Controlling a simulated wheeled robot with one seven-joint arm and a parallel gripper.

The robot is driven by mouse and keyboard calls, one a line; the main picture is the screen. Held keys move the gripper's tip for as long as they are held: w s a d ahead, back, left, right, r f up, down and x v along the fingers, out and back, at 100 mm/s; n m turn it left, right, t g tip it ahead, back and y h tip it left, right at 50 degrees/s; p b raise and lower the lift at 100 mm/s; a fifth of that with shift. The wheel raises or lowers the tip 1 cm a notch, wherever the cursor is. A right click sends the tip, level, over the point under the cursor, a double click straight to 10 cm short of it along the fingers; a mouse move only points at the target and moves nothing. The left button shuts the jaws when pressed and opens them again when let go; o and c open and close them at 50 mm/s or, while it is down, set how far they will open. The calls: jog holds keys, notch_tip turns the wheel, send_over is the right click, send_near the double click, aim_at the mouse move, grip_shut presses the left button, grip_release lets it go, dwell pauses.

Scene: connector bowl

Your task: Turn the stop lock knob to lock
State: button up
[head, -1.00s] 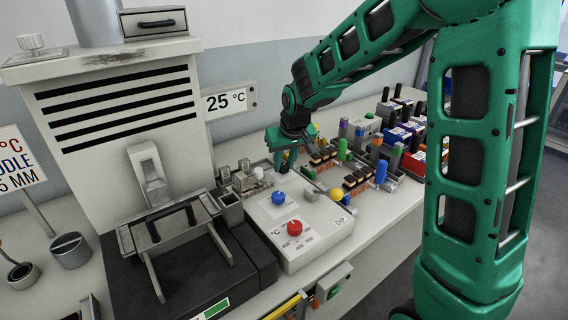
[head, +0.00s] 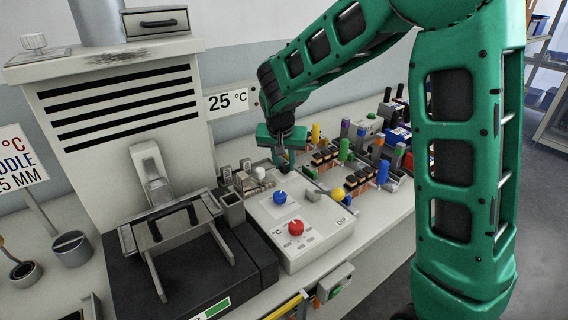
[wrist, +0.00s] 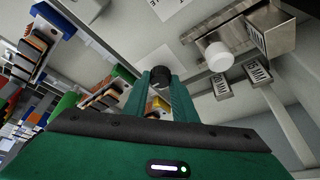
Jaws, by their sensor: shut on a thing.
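My gripper (head: 287,162) is over the back of the bench, behind the white control box, with its fingers pointing down. In the wrist view its two green fingers (wrist: 161,98) are shut on a small dark round knob (wrist: 160,77), apparently the stop lock knob. A light mark shows on the knob's face. In the head view the gripper hides this knob, and no lock label can be read.
The control box (head: 318,246) carries a blue knob (head: 280,198) and a red knob (head: 296,228). A yellow ball (head: 337,194) sits near its right corner. Racks of connectors (head: 355,180) stand close on the right. A white cap (wrist: 217,56) is near the gripper.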

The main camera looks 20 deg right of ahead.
jog(key=shift+w+r, duration=0.15)
jog(key=o, duration=0.9)
jog(key=shift+o, duration=0.7)
jog(key=v, duration=1)
jog(key=shift+s+r, duration=0.2)
jog(key=shift+s, duration=0.05)
